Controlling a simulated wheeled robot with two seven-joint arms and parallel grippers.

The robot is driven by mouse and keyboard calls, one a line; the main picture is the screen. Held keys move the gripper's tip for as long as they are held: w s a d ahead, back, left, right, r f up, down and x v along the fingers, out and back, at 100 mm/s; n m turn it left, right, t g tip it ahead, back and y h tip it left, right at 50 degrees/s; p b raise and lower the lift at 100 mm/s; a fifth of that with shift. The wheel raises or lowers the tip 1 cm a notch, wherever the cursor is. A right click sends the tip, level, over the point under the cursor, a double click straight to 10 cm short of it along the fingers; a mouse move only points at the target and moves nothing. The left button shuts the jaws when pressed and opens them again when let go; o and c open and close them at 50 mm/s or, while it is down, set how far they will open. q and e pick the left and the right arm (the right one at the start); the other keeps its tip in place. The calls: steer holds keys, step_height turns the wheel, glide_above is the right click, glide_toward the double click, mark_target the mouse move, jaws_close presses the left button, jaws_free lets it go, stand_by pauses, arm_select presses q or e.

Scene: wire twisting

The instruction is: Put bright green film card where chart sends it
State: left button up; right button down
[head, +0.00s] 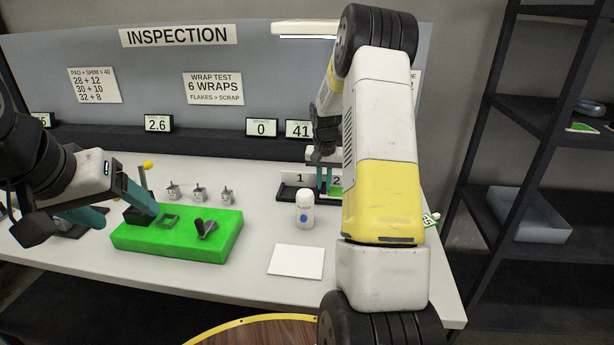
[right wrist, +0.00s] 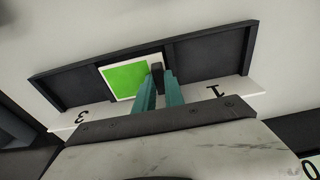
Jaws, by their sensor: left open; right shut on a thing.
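The bright green film card (right wrist: 124,77), with a white border, is in the middle compartment of a dark three-part tray (right wrist: 62,90). My left gripper (head: 118,207) is open at the left end of a green block (head: 180,243). A chart (head: 417,82) on the back panel is mostly hidden by my right arm.
A white bottle (head: 304,212) stands in front of the tray. A white sheet (head: 296,262) lies nearer the front edge. Several small metal parts (head: 199,194) stand behind the green block. A dark shelf (head: 530,160) with a grey bin (head: 528,222) is at right.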

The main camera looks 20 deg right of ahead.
steer(key=shift+f, duration=0.55)
steer(key=c, duration=1.4)
jaws_free()
steer(key=shift+s, duration=0.1)
steer(key=shift+c, duration=0.2)
steer(key=shift+a, duration=0.2)
